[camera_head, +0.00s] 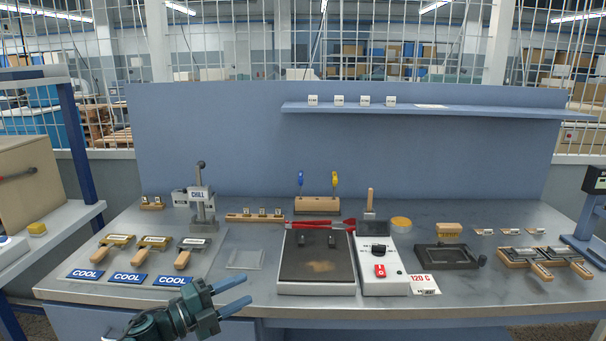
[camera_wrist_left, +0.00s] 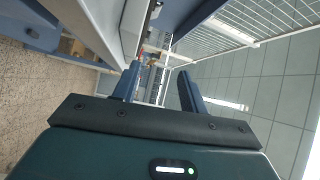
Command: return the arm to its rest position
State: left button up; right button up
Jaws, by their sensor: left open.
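My left gripper (camera_head: 232,296) is at the front edge of the workbench, left of centre, in the head view. Its two blue fingers are apart, point to the right and hold nothing. In the left wrist view the same gripper (camera_wrist_left: 160,88) shows its fingers spread, with nothing between them close by. The left arm comes in from the bottom left of the head view. My right gripper is not in view.
The workbench (camera_head: 214,262) carries a dark plate (camera_head: 316,262), a control box (camera_head: 381,256), a CHILL press (camera_head: 202,203) and several wooden-handled tools behind COOL labels (camera_head: 131,278). A clear sheet (camera_head: 246,259) lies near the gripper. A shelf (camera_head: 450,111) hangs above. A blue rack stands left.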

pick_arm(q)
jog(key=s+f+n+y, duration=0.4)
jog(key=s+f+n, duration=0.2)
jog(key=s+n, duration=0.2)
jog(key=s+f+n+y, duration=0.4)
jog(key=s+n, duration=0.4)
jog(key=s, duration=0.4)
jog(key=s+f+n+y, duration=0.4)
jog(key=s+f+n, duration=0.3)
jog(key=s, duration=0.4)
jog(key=shift+a+f+n, duration=0.2)
jog(key=shift+f+n, duration=0.1)
jog(key=shift+n, duration=0.5)
